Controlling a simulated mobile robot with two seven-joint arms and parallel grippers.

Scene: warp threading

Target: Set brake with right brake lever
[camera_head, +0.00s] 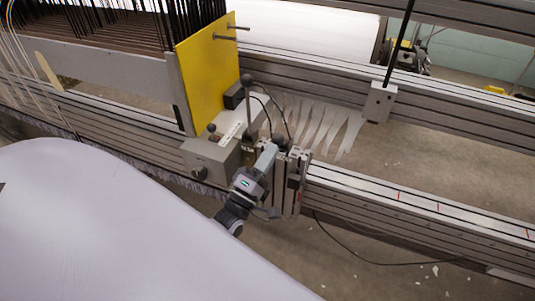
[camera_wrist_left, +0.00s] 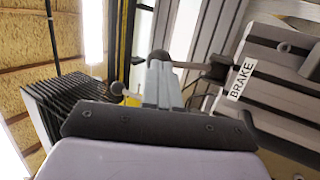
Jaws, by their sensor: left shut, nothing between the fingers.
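My left gripper (camera_head: 271,149) comes up from below to the loom's metal frame. Its fingers are shut with nothing between them, and they also show in the left wrist view (camera_wrist_left: 160,85). A dark ball knob (camera_wrist_left: 160,58) on a thin lever rod (camera_wrist_left: 190,65) lies right at the fingertips; whether they touch cannot be told. The rod runs to a bracket beside a white "BRAKE" label (camera_wrist_left: 242,78). In the head view a dark knob (camera_head: 281,143) sits beside the fingertips, its rod mostly hidden. My right gripper is not in view.
A taller lever with a dark ball (camera_head: 246,79) stands behind the gripper. A grey control box (camera_head: 210,160) and yellow plate (camera_head: 208,72) are to the left. A large pale roll (camera_head: 90,220) fills the lower left. Grey rails (camera_head: 420,205) run right; a cable hangs below.

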